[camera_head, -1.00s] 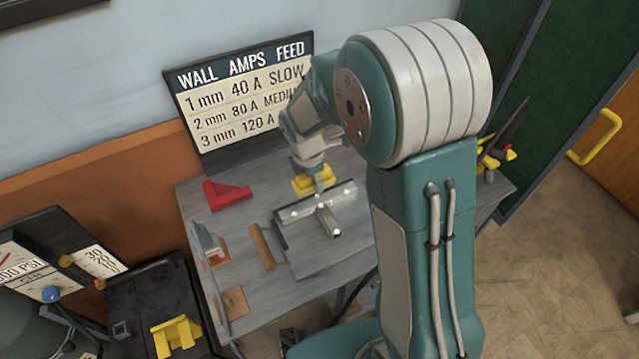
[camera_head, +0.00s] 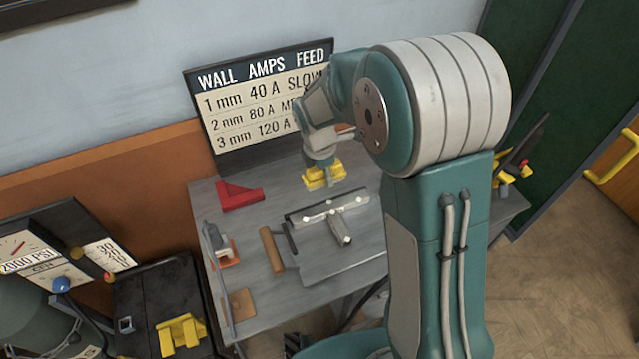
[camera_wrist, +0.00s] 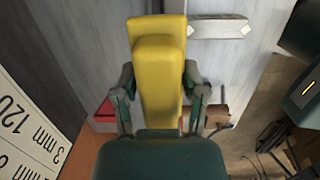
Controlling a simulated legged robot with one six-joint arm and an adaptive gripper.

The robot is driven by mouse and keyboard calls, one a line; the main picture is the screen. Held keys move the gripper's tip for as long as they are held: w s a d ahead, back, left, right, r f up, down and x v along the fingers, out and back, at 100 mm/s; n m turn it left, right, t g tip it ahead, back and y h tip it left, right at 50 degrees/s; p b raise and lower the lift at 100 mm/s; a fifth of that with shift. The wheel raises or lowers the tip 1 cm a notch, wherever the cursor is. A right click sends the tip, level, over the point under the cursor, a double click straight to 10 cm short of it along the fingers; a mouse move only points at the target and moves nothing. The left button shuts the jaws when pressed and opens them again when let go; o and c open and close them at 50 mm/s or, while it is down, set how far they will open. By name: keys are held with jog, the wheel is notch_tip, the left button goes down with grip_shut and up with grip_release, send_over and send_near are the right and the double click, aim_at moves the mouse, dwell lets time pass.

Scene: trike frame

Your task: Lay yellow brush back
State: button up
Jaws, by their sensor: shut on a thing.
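My gripper (camera_wrist: 160,98) is shut on a yellow block-like thing, which I take for the yellow brush (camera_wrist: 160,75). The brush fills the space between the two dark green fingers in the wrist view. In the head view the yellow brush (camera_head: 324,178) shows below my wrist, over the back part of the grey workbench (camera_head: 250,315), behind the metal trike joint (camera_head: 335,215). Its bristles are hidden. I cannot tell whether it touches the bench.
A red angle piece (camera_head: 240,196) lies left of the brush. A wooden-handled tool (camera_head: 271,250), an orange-based clamp (camera_head: 222,247) and a brown block (camera_head: 239,302) lie along the left side. The sign board (camera_head: 260,105) stands close behind. A yellow piece (camera_head: 180,333) sits on the black case.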

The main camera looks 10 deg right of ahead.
jog(key=w+f, duration=0.3)
jog(key=w, duration=0.1)
jog(key=w+f, duration=0.2)
jog(key=w, duration=0.3)
jog(key=w+a+f, duration=0.1)
jog(key=w+f, duration=0.2)
jog(key=w, duration=0.1)
jog(key=shift+w+a+f, duration=0.1)
jog(key=shift+w+f, duration=0.1)
jog(key=shift+f, duration=0.15)
jog(key=shift+w+f, duration=0.6)
jog(key=shift+f, duration=1.55)
jog(key=shift+f, duration=0.1)
jog(key=o, duration=1.2)
